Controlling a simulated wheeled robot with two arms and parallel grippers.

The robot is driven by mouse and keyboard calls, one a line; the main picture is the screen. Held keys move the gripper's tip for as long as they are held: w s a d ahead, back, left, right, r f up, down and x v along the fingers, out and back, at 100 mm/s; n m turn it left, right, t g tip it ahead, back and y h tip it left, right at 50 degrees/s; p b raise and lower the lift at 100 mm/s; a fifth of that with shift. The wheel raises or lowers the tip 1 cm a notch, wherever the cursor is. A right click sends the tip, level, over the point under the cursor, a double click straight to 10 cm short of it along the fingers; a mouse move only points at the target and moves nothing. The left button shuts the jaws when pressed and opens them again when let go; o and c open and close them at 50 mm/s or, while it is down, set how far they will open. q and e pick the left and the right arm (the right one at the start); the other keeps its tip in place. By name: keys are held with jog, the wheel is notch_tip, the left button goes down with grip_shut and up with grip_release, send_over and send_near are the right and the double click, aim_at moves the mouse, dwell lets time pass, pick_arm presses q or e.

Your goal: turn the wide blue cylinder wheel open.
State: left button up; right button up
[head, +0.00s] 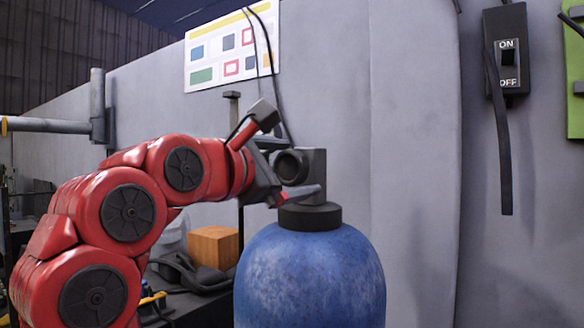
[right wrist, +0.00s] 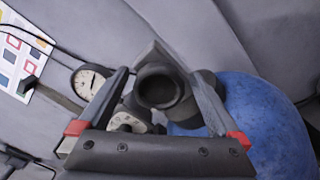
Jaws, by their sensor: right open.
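The wide blue cylinder (head: 310,275) stands upright with a dark collar (head: 310,215) and a grey valve block (head: 316,172) on top. A dark round part with a hollow face (head: 290,166) sticks out of the block toward my right gripper (head: 300,166); I cannot tell if it is the wheel or an outlet. The gripper is open, one finger above that part and one below. In the right wrist view the round part (right wrist: 160,88) lies between the open fingers (right wrist: 160,76), with no clear contact. The blue cylinder (right wrist: 265,125) is at right there. My left gripper is not in view.
A dial gauge (right wrist: 90,82) and a pale marked round part (right wrist: 127,122) sit beside the valve in the right wrist view. A wooden block (head: 213,246) is behind my arm. An ON/OFF switch (head: 507,55) and a poster (head: 232,50) are on the grey wall.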

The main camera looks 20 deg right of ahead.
jog(key=p+v, duration=0.1)
jog(key=v, duration=1.6)
jog(key=shift+a+p, duration=0.2)
jog(key=shift+p, duration=0.1)
jog(key=shift+s+f, duration=0.1)
jog(key=shift+s, duration=0.05)
